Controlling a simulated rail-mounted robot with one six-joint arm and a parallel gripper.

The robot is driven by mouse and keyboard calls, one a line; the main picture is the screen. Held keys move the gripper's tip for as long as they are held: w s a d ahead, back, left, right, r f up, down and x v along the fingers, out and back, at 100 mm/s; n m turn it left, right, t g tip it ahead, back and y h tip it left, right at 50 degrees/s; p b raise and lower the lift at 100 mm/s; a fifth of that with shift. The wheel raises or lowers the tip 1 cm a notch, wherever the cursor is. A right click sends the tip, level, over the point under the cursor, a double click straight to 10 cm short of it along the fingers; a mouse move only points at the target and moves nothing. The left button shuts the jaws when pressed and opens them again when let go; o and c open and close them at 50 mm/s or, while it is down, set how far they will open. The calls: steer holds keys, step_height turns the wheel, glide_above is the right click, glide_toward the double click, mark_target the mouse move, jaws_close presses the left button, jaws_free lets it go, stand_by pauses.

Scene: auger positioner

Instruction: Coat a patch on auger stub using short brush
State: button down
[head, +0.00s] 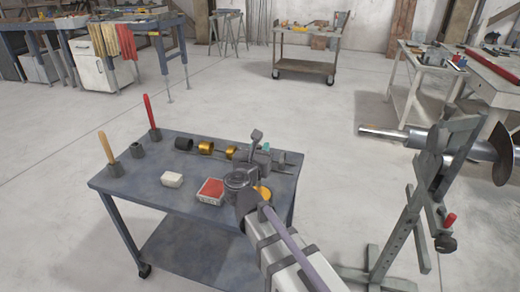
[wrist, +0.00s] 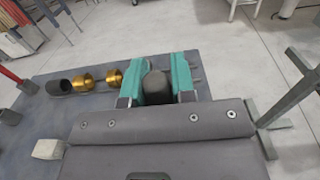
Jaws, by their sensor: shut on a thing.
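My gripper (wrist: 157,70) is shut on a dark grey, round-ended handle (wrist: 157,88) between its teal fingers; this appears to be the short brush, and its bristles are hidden. In the head view my gripper (head: 254,158) is over the right part of the cart, with the grey handle (head: 257,136) sticking up. The auger stub (head: 382,131), a bare metal shaft end, points left from the positioner (head: 410,215), well to the right of my gripper. A shallow box with a red top (head: 211,189) sits on the cart left of my gripper.
Open floor lies between cart and positioner. The auger's dark flight (head: 501,155) is far right.

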steer(key=shift+f+b, duration=0.5)
steer(key=shift+b, duration=0.05)
stand_by(1.8)
step_height(320, 180, up, 7)
steer(key=p, duration=0.7)
steer(key=shift+r, duration=0.1)
